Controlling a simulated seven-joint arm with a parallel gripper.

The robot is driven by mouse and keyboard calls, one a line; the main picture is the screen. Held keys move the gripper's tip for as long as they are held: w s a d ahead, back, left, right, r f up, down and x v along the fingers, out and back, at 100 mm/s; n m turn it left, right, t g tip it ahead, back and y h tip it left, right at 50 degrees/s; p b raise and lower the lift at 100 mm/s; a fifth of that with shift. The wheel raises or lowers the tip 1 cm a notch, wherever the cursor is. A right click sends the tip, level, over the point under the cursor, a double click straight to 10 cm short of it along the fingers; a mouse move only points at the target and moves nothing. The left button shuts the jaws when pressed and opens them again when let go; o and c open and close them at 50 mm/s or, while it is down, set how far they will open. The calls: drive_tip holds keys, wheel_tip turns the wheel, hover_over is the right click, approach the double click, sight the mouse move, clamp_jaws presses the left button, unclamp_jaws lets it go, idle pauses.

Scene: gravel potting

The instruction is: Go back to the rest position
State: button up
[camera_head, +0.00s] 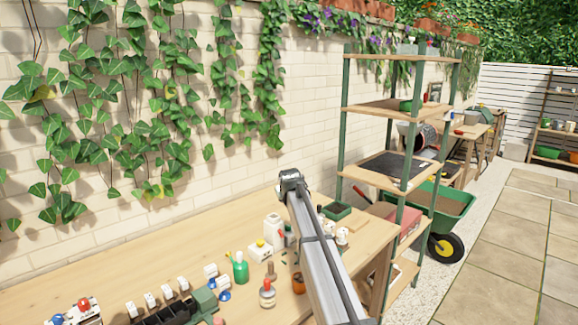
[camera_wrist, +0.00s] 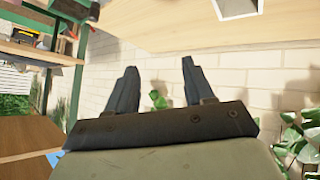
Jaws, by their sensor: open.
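My gripper (camera_wrist: 158,85) shows in the wrist view with its two dark fingers apart and nothing between them. Beyond the fingers are the pale brick wall and some ivy leaves. In the head view my grey arm rises from the bottom centre over the right part of the wooden workbench (camera_head: 150,262); the gripper's fingers cannot be made out there.
Bottles, including a green one (camera_head: 240,267) and a white jug (camera_head: 273,230), crowd the bench beside my arm. A green-framed shelf (camera_head: 388,107) stands right of the bench. A wheelbarrow (camera_head: 445,200) is behind it. Ivy hangs on the wall. The bench's left rear is clear.

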drive_tip(key=w+d+m+t+h, duration=0.2)
drive_tip(key=d+m+t+h, duration=0.1)
drive_tip(key=d, duration=2)
drive_tip(key=s+d+f+m+g+h, duration=0.15)
drive_tip(key=s+d+f, duration=0.25)
drive_tip(key=d+f, duration=0.55)
drive_tip(key=s+d+f+n+g+h, duration=0.1)
drive_tip(key=s+d+f+g+h, duration=0.3)
drive_tip(key=d+f, duration=0.55)
drive_tip(key=s+a+f+g+y, duration=0.2)
drive_tip(key=s+a+f, duration=0.2)
drive_tip(key=s+f, duration=0.7)
drive_tip(key=s+a+f+g+y, duration=0.15)
drive_tip(key=s+a+f, duration=0.35)
drive_tip(key=s+f, duration=0.55)
drive_tip(key=s+a+f+g+y, duration=0.1)
drive_tip(key=s+a+f+g, duration=0.25)
drive_tip(key=s+f, duration=0.7)
drive_tip(key=s+a+f+g+y, duration=0.1)
drive_tip(key=s+a, duration=0.3)
drive_tip(key=s, duration=0.9)
drive_tip(key=s+a+f+g+y, duration=0.1)
drive_tip(key=s+a+f+g, duration=0.2)
drive_tip(key=s, duration=1.1)
drive_tip(key=s+a+f+g+y, duration=0.1)
drive_tip(key=s+a+f+g, duration=0.2)
drive_tip(key=s, duration=1.1)
drive_tip(key=shift+a+f+m+y, duration=0.4)
drive_tip(key=shift+a+f, duration=0.3)
drive_tip(key=shift+a, duration=0.35)
